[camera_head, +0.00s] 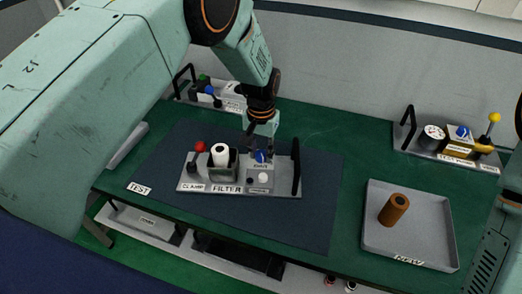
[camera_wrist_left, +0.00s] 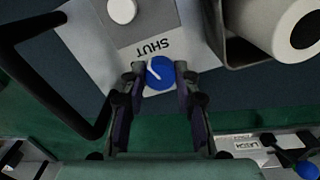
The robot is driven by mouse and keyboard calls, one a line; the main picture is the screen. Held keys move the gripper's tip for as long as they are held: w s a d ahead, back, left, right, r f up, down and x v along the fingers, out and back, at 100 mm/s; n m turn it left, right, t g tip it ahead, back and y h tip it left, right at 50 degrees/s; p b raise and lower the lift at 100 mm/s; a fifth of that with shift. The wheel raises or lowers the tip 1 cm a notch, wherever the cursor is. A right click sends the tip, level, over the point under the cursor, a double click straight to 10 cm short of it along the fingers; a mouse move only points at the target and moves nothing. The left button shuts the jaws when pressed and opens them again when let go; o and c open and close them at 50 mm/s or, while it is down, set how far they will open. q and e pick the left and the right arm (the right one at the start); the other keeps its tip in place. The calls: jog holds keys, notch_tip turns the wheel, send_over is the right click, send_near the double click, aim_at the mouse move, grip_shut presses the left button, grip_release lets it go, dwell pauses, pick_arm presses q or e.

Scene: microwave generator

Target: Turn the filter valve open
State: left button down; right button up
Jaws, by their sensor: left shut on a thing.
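The blue filter valve knob (camera_wrist_left: 160,73) sits on the grey filter stand (camera_head: 226,187), near a label reading SHUT in the left wrist view. A white pointer line on the knob slants toward the SHUT label side. My left gripper (camera_wrist_left: 158,75) is shut on the knob, one finger on each side. In the head view the gripper (camera_head: 261,148) comes down from above and partly hides the knob (camera_head: 262,156). A white filter cylinder (camera_head: 221,155) stands in a dark holder on the stand, beside a red-topped clamp lever (camera_head: 199,146). My right gripper is out of view.
A black handle (camera_head: 296,167) rises at the stand's right end. A grey tray (camera_head: 410,235) marked NEW holds a brown cylinder (camera_head: 394,209). A test pump unit (camera_head: 450,143) stands at back right, another unit (camera_head: 220,92) at back left. The dark mat in front is clear.

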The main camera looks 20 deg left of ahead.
aim_at(261, 153)
pick_arm(q)
jog(key=shift+w, duration=0.1)
dwell(0.8)
jog(key=c, duration=1)
grip_release()
jog(key=shift+r, duration=0.1)
notch_tip(261, 153, up, 12)
jog(key=shift+f, duration=0.1)
